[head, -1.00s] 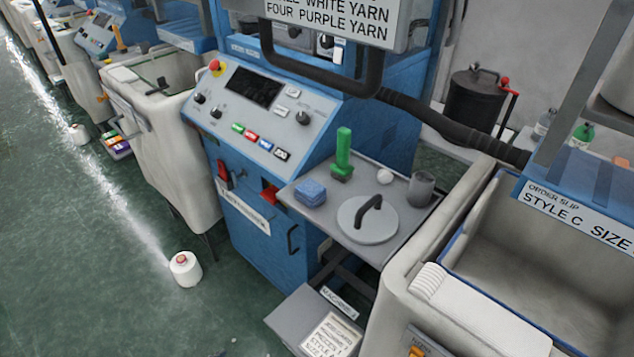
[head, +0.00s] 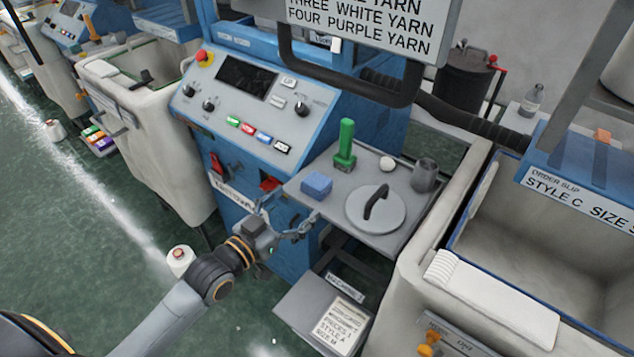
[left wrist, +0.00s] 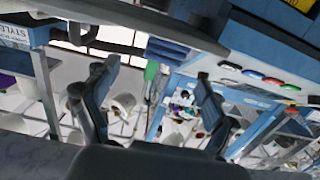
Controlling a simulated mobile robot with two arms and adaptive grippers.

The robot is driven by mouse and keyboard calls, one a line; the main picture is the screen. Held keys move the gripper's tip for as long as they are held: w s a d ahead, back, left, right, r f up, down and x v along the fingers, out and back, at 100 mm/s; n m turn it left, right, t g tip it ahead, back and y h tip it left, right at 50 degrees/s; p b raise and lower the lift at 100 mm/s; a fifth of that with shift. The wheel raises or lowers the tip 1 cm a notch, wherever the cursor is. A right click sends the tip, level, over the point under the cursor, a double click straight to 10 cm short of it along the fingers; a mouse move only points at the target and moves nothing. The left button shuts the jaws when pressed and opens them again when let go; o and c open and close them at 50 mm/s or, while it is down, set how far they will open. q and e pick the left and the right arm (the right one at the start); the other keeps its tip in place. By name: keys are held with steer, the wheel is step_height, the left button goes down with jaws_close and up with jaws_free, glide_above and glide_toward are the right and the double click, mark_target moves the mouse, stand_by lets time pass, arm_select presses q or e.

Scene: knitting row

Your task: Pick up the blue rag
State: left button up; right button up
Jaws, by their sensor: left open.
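The blue rag (head: 317,185) is a small folded block lying on the left part of a grey side tray (head: 345,226). My left gripper (head: 288,217) is open and empty. It is just left of and in front of the tray, near its front left edge, apart from the rag. In the left wrist view, the open fingers (left wrist: 150,88) frame a ridged blue block (left wrist: 167,50) that looks like the rag, beyond the fingertips. My right gripper is not in view.
The tray also holds a green-handled tool (head: 345,146), a white ball (head: 387,164), a grey cup (head: 425,176) and a round lid with a handle (head: 375,210). The blue machine panel (head: 250,100) rises behind left. A white yarn cone (head: 180,260) stands on the floor.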

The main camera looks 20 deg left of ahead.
mark_target(315, 181)
arm_select(q)
steer(key=x, duration=0.4)
steer(key=p+x, duration=0.1)
steer(key=x, duration=0.3)
steer(key=shift+w+a+r+p, duration=0.1)
steer(key=shift+a+r+p, duration=0.2)
steer(key=shift+a, duration=0.05)
steer(key=shift+w+d+f, duration=0.1)
steer(key=shift+w+d, duration=0.05)
steer(key=shift+w, duration=0.1)
steer(key=shift+s, duration=0.1)
steer(key=c, duration=0.9)
steer(key=shift+c, duration=0.7)
